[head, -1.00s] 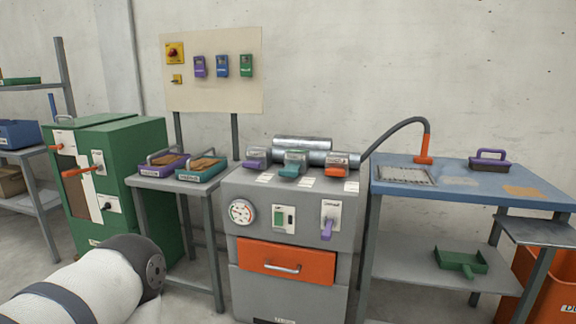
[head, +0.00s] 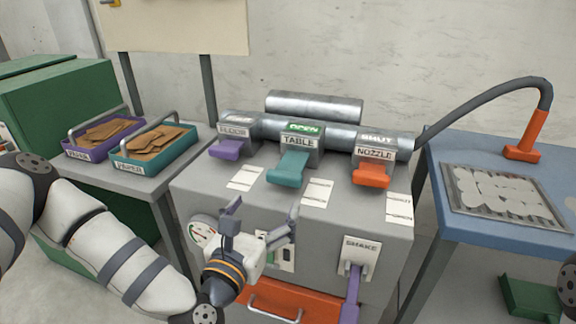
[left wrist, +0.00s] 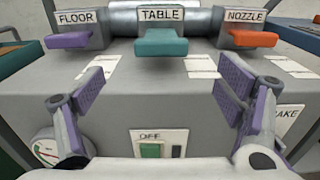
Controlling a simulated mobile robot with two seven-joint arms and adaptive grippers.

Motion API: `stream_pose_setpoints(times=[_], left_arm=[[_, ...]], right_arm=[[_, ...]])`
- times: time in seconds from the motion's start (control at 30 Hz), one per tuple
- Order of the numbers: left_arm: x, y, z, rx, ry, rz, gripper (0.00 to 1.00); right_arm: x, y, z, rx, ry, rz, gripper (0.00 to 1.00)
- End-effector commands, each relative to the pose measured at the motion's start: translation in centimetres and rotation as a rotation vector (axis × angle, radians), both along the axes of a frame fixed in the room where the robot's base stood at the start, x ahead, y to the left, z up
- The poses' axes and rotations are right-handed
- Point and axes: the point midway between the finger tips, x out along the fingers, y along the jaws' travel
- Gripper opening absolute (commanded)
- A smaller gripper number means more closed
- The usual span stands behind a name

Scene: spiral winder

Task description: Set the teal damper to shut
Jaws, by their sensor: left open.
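The teal damper (head: 287,169) is a flat lever in the middle of the row on the grey machine, under a TABLE label. A green tag above that label reads OPEN. It also shows in the left wrist view (left wrist: 161,43), top centre. My left gripper (head: 262,212) is open and empty in front of the machine, below and nearer than the damper, not touching it. In the left wrist view its two fingers (left wrist: 162,84) stand apart, with the teal damper beyond the gap between them. My right gripper is not in view.
A purple FLOOR damper (head: 228,149) is left of the teal one. An orange NOZZLE damper (head: 372,176), tagged SHUT, is right. A purple SMAKE lever (head: 350,290) is on the front. An orange hose handle (head: 527,136) stands on the blue table (head: 446,215).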

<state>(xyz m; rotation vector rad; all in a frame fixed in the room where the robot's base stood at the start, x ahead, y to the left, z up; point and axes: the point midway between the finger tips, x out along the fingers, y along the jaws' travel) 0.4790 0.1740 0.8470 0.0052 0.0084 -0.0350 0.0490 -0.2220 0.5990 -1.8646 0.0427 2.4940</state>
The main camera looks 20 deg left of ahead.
Motion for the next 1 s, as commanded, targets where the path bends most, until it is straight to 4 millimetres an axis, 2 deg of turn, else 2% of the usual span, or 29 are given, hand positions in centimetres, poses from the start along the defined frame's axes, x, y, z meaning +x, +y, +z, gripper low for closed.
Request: stream_pose_setpoints(times=[0.17, 0.4, 0.5, 0.63, 0.9, 0.93, 1.0], left_arm=[[2.6, 0.0, 0.3, -0.009, -0.01, 0.005, 0.87], [8.7, -0.3, 0.1, -0.006, -0.007, 0.003, 0.87], [10.5, -0.3, 0.0, -0.007, -0.005, 0.002, 0.87], [11.8, -0.4, 0.0, -0.007, -0.002, 0.001, 0.87], [12.1, -0.4, 0.0, -0.007, -0.002, 0.001, 0.87], [12.1, -0.4, 0.0, -0.007, -0.002, 0.001, 0.82], [12.0, -0.4, 0.0, -0.007, -0.002, 0.001, 0.66]], right_arm=[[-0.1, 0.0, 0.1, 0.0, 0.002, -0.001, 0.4], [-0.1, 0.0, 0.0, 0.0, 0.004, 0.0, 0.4], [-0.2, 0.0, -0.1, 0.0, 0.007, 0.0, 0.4], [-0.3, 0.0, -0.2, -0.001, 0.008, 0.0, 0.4], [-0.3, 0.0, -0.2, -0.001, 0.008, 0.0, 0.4], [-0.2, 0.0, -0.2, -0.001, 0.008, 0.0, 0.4], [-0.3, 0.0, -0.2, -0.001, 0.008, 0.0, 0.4]])
